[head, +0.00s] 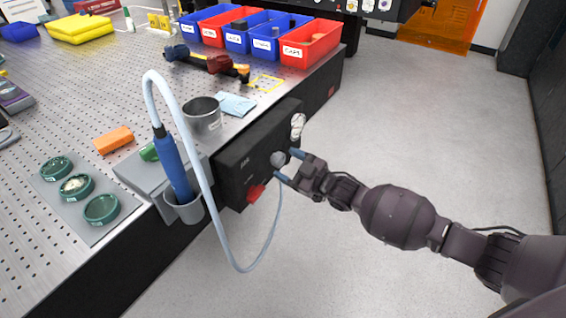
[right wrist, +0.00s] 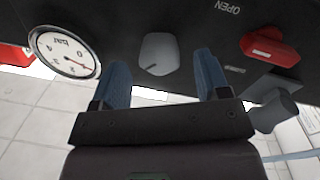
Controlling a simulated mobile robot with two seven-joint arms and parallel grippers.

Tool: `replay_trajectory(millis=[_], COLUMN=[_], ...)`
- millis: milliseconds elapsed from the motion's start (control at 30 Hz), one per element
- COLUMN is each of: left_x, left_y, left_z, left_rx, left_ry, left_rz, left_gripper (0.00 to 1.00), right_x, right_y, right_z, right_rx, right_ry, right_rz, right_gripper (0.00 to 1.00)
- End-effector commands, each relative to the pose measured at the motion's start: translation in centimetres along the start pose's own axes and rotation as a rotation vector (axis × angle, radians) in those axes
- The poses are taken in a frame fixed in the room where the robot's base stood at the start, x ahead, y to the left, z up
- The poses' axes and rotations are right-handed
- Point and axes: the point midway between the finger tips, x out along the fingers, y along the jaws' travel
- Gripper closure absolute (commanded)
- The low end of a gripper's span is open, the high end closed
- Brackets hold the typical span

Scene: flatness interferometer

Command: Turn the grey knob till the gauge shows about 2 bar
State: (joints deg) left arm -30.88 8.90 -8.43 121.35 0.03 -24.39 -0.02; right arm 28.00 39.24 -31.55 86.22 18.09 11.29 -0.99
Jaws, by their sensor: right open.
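The grey knob (head: 278,158) sits on the front of a black box at the bench edge. It fills the upper middle of the right wrist view (right wrist: 158,53). The round white gauge (head: 298,126) is beside it. In the right wrist view the gauge (right wrist: 64,52) appears upside down, marked "bar", with a red needle pointing lower right; I cannot read its value exactly. My right gripper (head: 288,165) is open, its blue fingers (right wrist: 162,72) on either side of the knob with gaps showing. My left gripper is out of view.
A red lever (head: 256,194) near the word "OPEN" is on the same box (head: 236,158). A pale hose (head: 205,165) loops down in front, from a blue tool (head: 172,165) in a grey holder. A metal cup (head: 201,117) stands behind. Floor right is clear.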

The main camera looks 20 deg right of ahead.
Motion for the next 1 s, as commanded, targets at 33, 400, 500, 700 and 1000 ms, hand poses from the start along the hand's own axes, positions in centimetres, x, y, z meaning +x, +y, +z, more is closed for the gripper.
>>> replay_trajectory(millis=[33,400,500,700,1000], left_x=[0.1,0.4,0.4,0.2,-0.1], left_y=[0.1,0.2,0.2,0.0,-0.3], left_z=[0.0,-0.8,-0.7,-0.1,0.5], left_rx=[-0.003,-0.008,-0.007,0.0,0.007], left_ry=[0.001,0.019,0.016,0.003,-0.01], left_rz=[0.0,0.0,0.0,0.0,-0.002], left_gripper=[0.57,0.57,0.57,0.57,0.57], right_x=[0.6,1.8,1.8,1.8,1.8], right_y=[-0.1,0.0,0.0,0.0,0.0], right_z=[0.1,0.0,0.0,0.0,-0.1], right_rx=[0.002,0.001,0.001,0.001,0.031], right_ry=[-0.001,-0.001,-0.001,0.0,-0.002], right_rz=[-0.001,0.0,0.0,0.0,-0.001], right_gripper=[0.31,0.31,0.31,0.59,0.8])
